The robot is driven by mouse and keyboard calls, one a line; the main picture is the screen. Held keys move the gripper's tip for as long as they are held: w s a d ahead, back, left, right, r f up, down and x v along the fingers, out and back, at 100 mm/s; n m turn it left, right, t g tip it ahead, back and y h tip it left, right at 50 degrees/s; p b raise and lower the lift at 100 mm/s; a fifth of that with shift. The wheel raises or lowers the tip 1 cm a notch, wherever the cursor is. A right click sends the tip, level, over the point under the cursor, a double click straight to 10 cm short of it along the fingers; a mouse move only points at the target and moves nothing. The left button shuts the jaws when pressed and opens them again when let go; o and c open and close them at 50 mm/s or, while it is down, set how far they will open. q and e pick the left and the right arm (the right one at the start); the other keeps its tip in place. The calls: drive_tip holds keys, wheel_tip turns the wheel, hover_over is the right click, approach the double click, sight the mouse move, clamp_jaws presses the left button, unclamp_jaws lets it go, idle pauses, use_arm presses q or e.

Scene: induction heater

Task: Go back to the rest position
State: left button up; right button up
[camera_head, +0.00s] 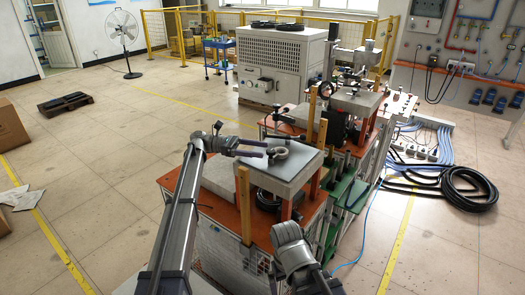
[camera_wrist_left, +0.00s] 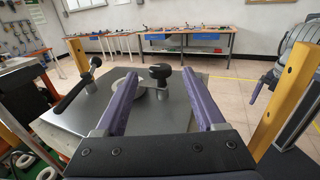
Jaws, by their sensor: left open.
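My left gripper (camera_head: 265,148) reaches in from the left over the front machine, just above its grey metal plate (camera_head: 292,172). In the left wrist view my left gripper (camera_wrist_left: 158,77) has its two purple fingers wide apart, with nothing held between them. A round metal ring part (camera_head: 280,153) sits on the plate near the fingertips.
Yellow posts (camera_head: 243,205) rise beside the plate, close to my left gripper. A second similar station (camera_head: 357,102) stands behind. A large white chiller unit (camera_head: 282,65) is at the back. Coiled black hoses (camera_head: 470,188) lie at right. The floor at left is largely clear.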

use_arm(q)
drive_tip(key=shift+d, duration=0.1)
drive_tip(key=x, duration=0.7)
drive_tip(key=shift+s+d, duration=0.1)
drive_tip(key=shift+d, duration=0.3)
